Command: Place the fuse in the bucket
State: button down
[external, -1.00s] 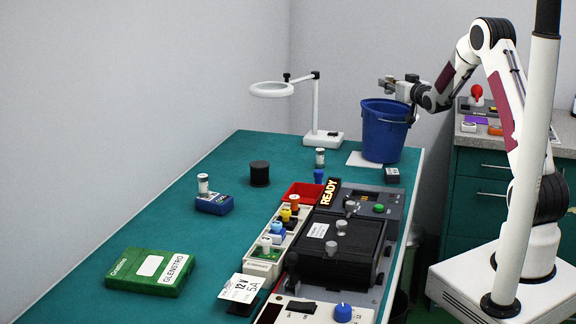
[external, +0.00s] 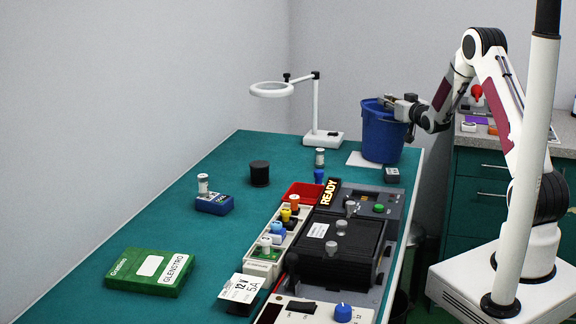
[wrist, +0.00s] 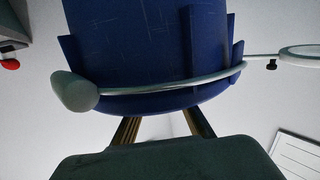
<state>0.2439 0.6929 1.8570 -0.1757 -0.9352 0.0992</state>
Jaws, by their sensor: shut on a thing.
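The blue bucket (external: 382,138) stands upright at the far right end of the green table. In the wrist view its wall (wrist: 140,40) and its pale wire handle with a grey grip (wrist: 74,91) fill the middle. My gripper (external: 386,101) is at the bucket's rim, its tip over the opening. In the wrist view my two fingers (wrist: 162,126) are apart, and their tips are hidden behind the bucket's edge. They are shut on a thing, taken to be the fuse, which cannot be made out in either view.
A magnifier lamp (external: 318,110) stands left of the bucket. A white sheet (external: 360,160) lies at its foot, and a small dark box (external: 392,175) stands in front. Small cylinders, a black test unit (external: 340,250) and a green box (external: 150,271) occupy the nearer table.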

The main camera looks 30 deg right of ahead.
jog(key=c, duration=1.8)
grip_release()
jog(key=shift+r, duration=0.15)
jog(key=shift+r, duration=3.35)
